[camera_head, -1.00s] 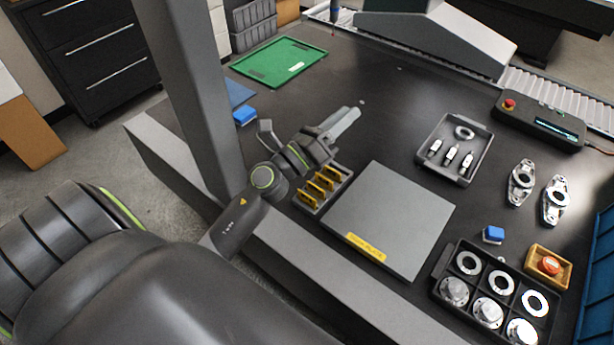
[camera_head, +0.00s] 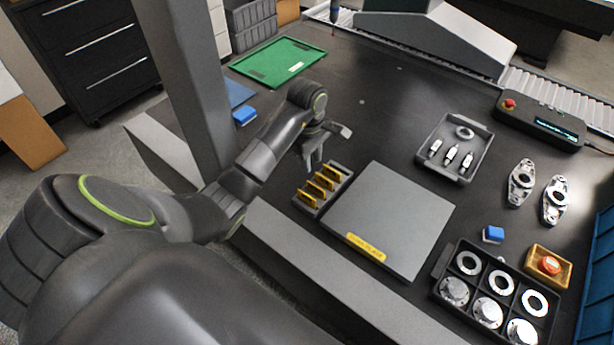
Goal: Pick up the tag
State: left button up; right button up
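Several yellow tags (camera_head: 318,188) stand upright in slots of a small dark grey rack (camera_head: 341,186) left of the grey plate. My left gripper (camera_head: 313,162) points down just behind the rack's far left end, above the table and apart from the tags. Its two fingers show a gap between them, and nothing is seen in it. My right gripper is out of view.
A grey plate (camera_head: 395,215) with a yellow label lies right of the rack. A parts tray (camera_head: 436,172), a ring tray (camera_head: 439,275) and a blue block (camera_head: 493,234) are farther right. A post (camera_head: 190,80) stands left of my arm.

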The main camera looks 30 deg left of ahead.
pick_arm(q)
jog(key=b, duration=1.2)
send_near(307, 196)
jog(key=f, duration=0.5)
jog(key=shift+w+d+f, duration=0.15)
jog(key=shift+w, duration=0.15)
notch_tip(307, 196, down, 4)
jog(key=b, duration=0.3)
jog(key=shift+b, duration=0.35)
jog(key=shift+f, duration=0.75)
jog(key=shift+c, duration=0.3)
grip_shut()
